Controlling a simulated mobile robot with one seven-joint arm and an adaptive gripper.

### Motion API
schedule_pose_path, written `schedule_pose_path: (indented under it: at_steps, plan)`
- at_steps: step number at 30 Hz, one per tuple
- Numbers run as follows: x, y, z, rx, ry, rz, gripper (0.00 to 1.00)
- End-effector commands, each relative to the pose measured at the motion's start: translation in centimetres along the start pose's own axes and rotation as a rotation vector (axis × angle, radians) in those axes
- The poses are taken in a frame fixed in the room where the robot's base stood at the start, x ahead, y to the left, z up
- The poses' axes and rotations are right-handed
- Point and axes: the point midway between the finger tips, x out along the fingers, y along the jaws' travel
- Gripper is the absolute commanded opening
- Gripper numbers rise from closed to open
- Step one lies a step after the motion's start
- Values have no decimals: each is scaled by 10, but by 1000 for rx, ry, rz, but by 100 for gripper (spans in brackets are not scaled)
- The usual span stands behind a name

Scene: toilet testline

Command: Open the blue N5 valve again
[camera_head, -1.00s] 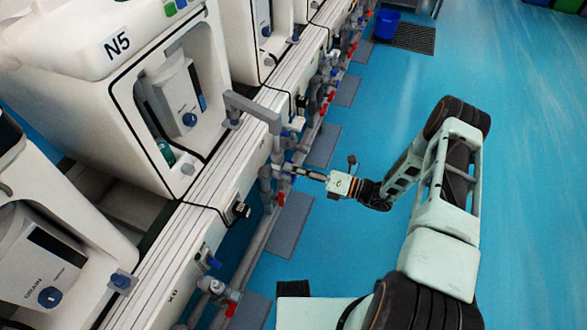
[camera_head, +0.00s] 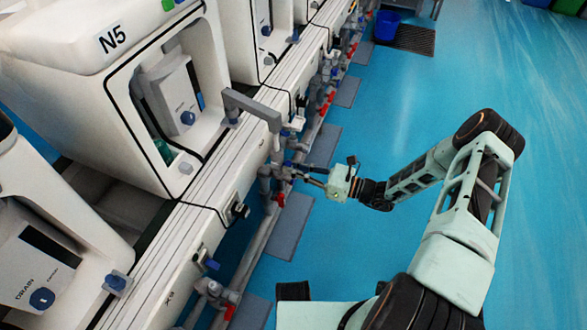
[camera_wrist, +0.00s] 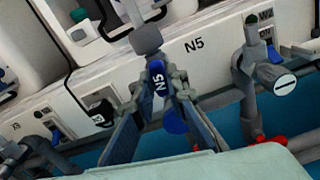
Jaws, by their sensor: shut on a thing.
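The blue N5 valve handle (camera_wrist: 158,78) shows in the wrist view, with "N5" in white on it, in front of the panel labelled N5 (camera_wrist: 195,45). My gripper (camera_wrist: 160,92) has one finger on each side of the handle and is shut on it. A rounded blue part (camera_wrist: 175,122) shows lower down between the fingers. In the head view, my gripper (camera_head: 298,170) reaches left to the grey pipework below the N5 unit (camera_head: 112,38). The handle is too small and covered there to make out its angle.
A neighbouring valve with a grey round face (camera_wrist: 284,84) stands to the right in the wrist view. Red valve handles (camera_head: 279,199) sit low on the pipes, and a grey pipe (camera_head: 252,105) juts out above.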

Motion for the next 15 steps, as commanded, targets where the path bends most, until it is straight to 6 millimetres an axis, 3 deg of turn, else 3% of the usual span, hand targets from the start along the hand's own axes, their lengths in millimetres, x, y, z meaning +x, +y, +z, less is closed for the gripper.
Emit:
schedule_pose_path:
  at_steps: [15]
  plan:
    - [0,0,0,-169,-1,-1,0]
